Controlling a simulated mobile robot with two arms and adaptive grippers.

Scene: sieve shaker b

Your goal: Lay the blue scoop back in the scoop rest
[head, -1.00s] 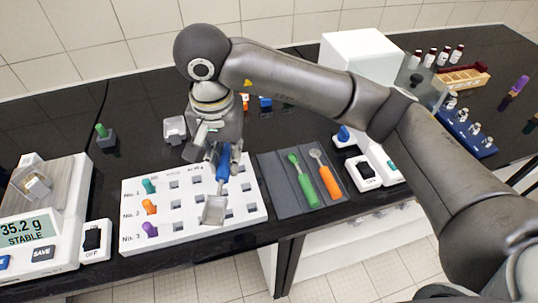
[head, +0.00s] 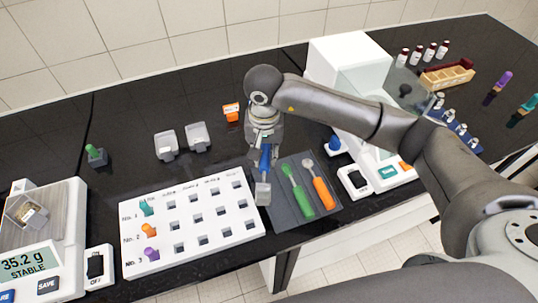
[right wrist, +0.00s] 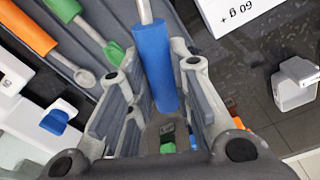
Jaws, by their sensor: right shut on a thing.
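The blue scoop (head: 266,157) is in my right gripper (head: 263,146), its metal bowl (head: 263,193) pointing toward the front. In the right wrist view its blue handle (right wrist: 155,62) lies between the two fingers (right wrist: 156,75). The scoop rest (head: 281,205) is a dark grey tray. A green scoop (head: 299,196) and an orange scoop (head: 322,191) lie in it, side by side. The blue scoop is over the tray's left edge area; its height above it is hard to tell. My left gripper is not in view.
A white numbered board (head: 190,260) with square holes and coloured pegs lies left of the rest. Two grey containers (head: 197,137) and an orange item (head: 231,112) stand behind the board.

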